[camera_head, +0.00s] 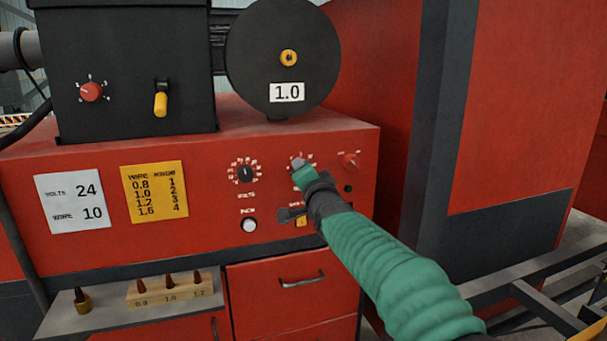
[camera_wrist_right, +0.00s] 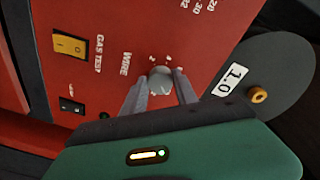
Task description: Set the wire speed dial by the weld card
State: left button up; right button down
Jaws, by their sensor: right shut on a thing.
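The wire dial (camera_wrist_right: 160,78) is a round grey knob on the red front panel, with the word WIRE beside it in the right wrist view. My right gripper (camera_wrist_right: 161,92) is shut on it, one finger at each side. In the head view my right gripper (camera_head: 302,168) covers most of the dial and its scale, so its setting cannot be read. The white weld card (camera_head: 73,202) reads VOLTS 24 and WIRE 10. A yellow card (camera_head: 153,192) headed WIRE KNOB pairs 0.8, 1.0, 1.2, 1.6 with 1, 2, 3, 4. My left gripper is not in view.
The black volts dial (camera_head: 246,174) is left of my gripper, with a white button (camera_head: 250,226) below. A small red knob (camera_head: 350,159) is close on the right. A yellow gas test switch (camera_wrist_right: 70,47) is nearby. The spool (camera_head: 283,60) above reads 1.0.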

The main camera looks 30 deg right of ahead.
jog(key=c, duration=1.2)
grip_release()
jog(key=shift+r, duration=0.15)
jog(key=shift+o, duration=1.3)
jog(key=shift+w+d+f, duration=0.15)
jog(key=shift+f, duration=0.05)
jog(key=b+v, duration=1.2)
jog(key=v, duration=0.4)
jog(key=shift+s, duration=0.4)
jog(key=shift+f, duration=0.15)
